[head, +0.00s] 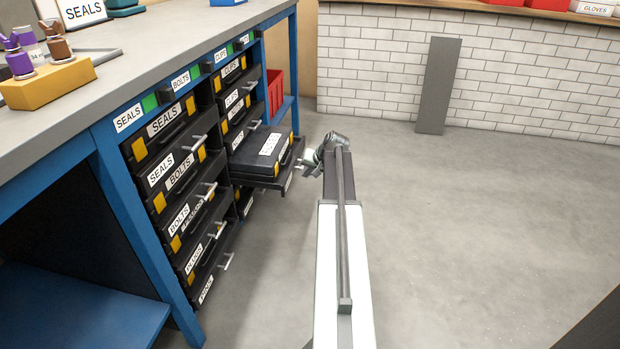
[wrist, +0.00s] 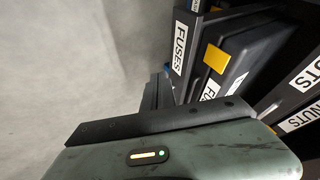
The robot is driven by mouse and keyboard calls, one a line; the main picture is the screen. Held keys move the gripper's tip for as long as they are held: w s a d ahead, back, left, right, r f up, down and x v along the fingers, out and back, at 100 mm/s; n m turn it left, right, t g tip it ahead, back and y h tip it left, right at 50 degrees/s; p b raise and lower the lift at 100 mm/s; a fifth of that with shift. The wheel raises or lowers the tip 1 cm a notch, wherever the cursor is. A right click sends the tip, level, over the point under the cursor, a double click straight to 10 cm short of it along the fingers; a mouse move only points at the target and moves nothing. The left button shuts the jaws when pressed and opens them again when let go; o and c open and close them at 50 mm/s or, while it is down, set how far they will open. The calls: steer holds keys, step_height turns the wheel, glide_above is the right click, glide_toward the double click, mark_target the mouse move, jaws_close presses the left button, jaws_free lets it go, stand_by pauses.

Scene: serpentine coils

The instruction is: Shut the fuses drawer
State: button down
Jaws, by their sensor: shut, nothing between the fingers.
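The fuses drawer (head: 292,176) is pulled out of the right column of the bench's drawer unit. Its front, labelled FUSES (wrist: 180,50), shows at the top of the wrist view. A black case (head: 268,148) with a yellow latch (wrist: 217,57) and a white label lies in it. My gripper (head: 308,161) is beside the drawer front, on its outer side, in the head view. In the wrist view its dark fingers (wrist: 157,92) are together and empty, close to the drawer front. I cannot tell whether they touch it.
Closed-looking drawers labelled SEALS (head: 165,120) and BOLTS (head: 180,172) fill the left column, with handles sticking out. Drawers labelled NUTS (wrist: 302,118) show at the right of the wrist view. A red bin (head: 275,92) stands behind. The grey floor (head: 470,220) to the right is clear.

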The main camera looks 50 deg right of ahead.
mark_target(290, 178)
steer(key=shift+w+a+f, duration=0.2)
steer(key=shift+w+a, duration=0.15)
steer(key=shift+w, duration=0.4)
steer(key=shift+w+a+f, duration=0.25)
steer(key=shift+w+a, duration=0.05)
steer(key=shift+w, duration=0.4)
steer(key=shift+w+a+f, duration=0.2)
steer(key=shift+w+a, duration=0.15)
steer(key=shift+w, duration=0.4)
